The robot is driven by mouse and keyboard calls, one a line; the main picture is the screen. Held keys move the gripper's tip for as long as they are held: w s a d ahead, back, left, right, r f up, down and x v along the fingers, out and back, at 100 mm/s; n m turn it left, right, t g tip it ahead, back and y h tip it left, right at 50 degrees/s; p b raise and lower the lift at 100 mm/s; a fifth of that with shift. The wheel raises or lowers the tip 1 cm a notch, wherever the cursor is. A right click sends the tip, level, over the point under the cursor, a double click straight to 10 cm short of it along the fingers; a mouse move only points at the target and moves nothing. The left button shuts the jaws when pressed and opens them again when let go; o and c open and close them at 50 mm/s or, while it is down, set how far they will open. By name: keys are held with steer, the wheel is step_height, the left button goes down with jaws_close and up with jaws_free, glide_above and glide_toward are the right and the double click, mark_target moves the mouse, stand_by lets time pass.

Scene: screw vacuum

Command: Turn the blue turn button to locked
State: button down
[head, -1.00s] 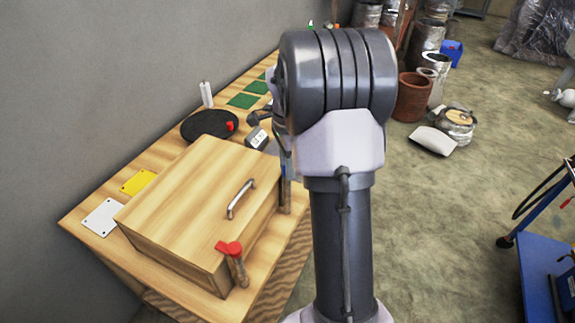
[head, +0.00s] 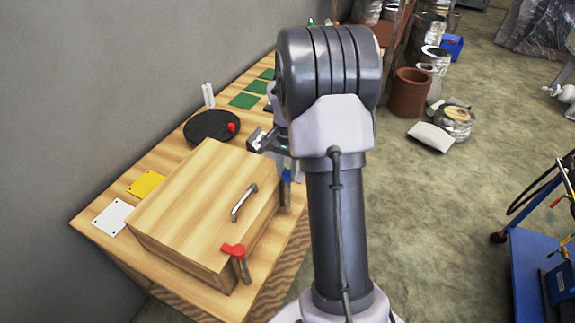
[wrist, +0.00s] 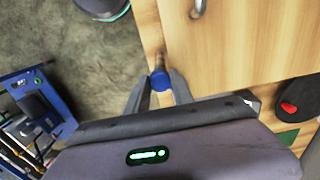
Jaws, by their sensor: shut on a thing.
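The blue turn button (wrist: 161,81) sits at the edge of the wooden box, between my two fingertips in the wrist view. My gripper (wrist: 160,77) is shut on it. In the head view a bit of the blue button (head: 287,176) shows on a post beside the box's far right corner, with my arm covering most of the area. A red turn button (head: 233,250) on a similar post stands at the near corner. The wooden box (head: 190,205) has a shut lid with a metal handle (head: 243,202).
The box stands on a wooden table (head: 90,235). White (head: 110,218) and yellow (head: 146,184) plates lie left of it. A black disc (head: 208,127) with a red knob lies behind it. A blue cart (head: 525,268) stands at the right; floor lies between.

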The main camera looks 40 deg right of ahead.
mark_target(288, 173)
steer(key=n+p, duration=0.2)
steer(key=n, duration=0.2)
steer(key=shift+r+n+p, duration=0.1)
steer(key=shift+n+p, duration=1.25)
steer(key=shift+n, duration=1.15)
steer(key=c, duration=1.1)
jaws_free()
step_height(288, 173, up, 17)
steer(key=p, duration=0.4)
steer(key=shift+p, duration=0.3)
